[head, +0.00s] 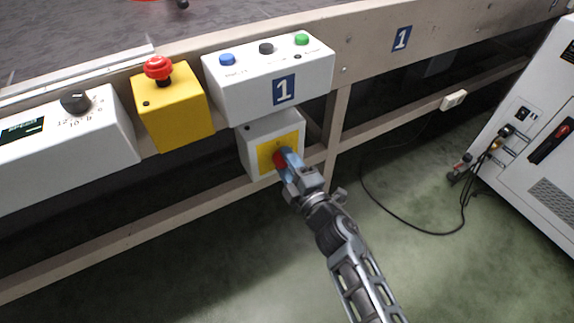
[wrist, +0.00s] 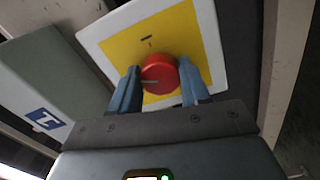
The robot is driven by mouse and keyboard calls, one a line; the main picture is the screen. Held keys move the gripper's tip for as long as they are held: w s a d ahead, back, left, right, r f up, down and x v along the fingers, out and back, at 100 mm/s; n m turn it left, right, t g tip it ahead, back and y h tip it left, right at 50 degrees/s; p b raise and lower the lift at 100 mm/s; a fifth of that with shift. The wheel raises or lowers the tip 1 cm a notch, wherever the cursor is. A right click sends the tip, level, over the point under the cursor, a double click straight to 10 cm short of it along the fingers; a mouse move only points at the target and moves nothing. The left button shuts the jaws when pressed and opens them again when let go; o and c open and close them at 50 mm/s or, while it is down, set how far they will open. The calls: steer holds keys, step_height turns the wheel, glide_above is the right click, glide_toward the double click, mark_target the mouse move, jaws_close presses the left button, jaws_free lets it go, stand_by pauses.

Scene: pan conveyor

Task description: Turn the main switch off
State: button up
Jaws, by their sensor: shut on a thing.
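The main switch is a red rotary knob (head: 280,160) on a yellow plate (head: 265,157), on the front of a white box (head: 254,132) below the button box. In the wrist view the red knob (wrist: 160,73) sits between the two blue fingers of my gripper (wrist: 158,88), on the yellow plate (wrist: 186,37). A small dark mark shows on the plate above the knob. My gripper (head: 288,160) is shut on the knob, and its fingers partly cover it in the head view. The exact angle of the knob is hard to tell.
Above the switch is a white box (head: 308,81) with blue, black and green buttons. Left of it are a yellow emergency-stop box (head: 180,125) and a white dial box (head: 98,148). A white cabinet (head: 540,130) stands at right, with a black cable (head: 410,227) on the green floor.

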steer(key=shift+n+b, duration=0.4)
steer(key=shift+n, duration=1.7)
steer(key=o, duration=1.1)
steer(key=shift+c, duration=0.2)
steer(key=p+v, duration=0.3)
steer(key=v, duration=0.4)
steer(key=shift+s+d, duration=0.25)
steer(key=shift+s, duration=0.1)
steer(key=shift+f, duration=0.1)
